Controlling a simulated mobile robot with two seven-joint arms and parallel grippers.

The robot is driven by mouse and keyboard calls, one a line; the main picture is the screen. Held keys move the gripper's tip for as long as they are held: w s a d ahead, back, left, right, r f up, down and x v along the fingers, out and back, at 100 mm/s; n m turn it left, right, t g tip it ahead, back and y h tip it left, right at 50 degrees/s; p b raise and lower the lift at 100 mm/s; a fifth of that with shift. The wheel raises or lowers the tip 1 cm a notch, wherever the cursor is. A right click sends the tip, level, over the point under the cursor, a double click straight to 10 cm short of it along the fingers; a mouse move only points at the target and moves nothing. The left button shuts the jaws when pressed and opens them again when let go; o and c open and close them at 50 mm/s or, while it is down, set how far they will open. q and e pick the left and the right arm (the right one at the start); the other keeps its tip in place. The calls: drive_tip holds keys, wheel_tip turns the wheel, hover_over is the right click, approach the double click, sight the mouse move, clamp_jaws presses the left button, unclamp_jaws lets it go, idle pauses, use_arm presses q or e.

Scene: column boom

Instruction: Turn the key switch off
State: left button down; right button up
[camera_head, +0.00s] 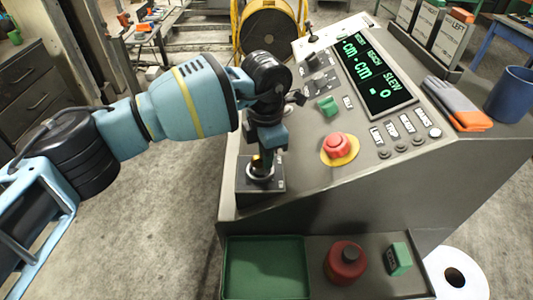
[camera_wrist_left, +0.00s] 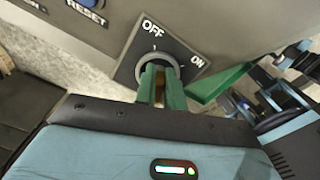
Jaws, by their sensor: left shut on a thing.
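The key switch (camera_head: 262,172) is a round metal lock on a dark square plate (camera_head: 245,185) at the console's near left corner. In the left wrist view, its plate (camera_wrist_left: 127,70) carries OFF above the lock and ON to the right. My left gripper (camera_wrist_left: 161,88) has its green fingers shut on the brass-coloured key (camera_wrist_left: 159,96), right in front of the metal ring. In the head view, my left gripper (camera_head: 266,158) comes down onto the switch from above. The fingers cover much of the key, so I cannot tell its exact angle. My right gripper is not in view.
The console has a green display (camera_head: 372,72), a red emergency button (camera_head: 336,146) on yellow, and a green switch (camera_head: 328,106). Below are an empty green tray (camera_head: 265,268), a red knob (camera_head: 345,262) and a green block (camera_head: 399,258). Orange-grey gloves (camera_head: 457,104) and a blue mug (camera_head: 510,92) stand right.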

use_arm(q)
drive_tip(key=n, duration=0.1)
drive_tip(key=n+p, duration=0.1)
drive_tip(key=shift+w+r+n, duration=0.15)
drive_tip(key=shift+w+n, duration=0.05)
drive_tip(key=shift+n, duration=0.2)
drive_tip(key=shift+a+n, duration=0.1)
drive_tip(key=shift+n, duration=0.4)
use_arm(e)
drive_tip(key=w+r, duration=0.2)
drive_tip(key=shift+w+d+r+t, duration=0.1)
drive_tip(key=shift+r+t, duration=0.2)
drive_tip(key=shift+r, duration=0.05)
use_arm(q)
drive_tip(key=shift+p, duration=0.3)
drive_tip(key=c, duration=1.5)
unclamp_jaws()
drive_tip(key=shift+r, duration=3.75)
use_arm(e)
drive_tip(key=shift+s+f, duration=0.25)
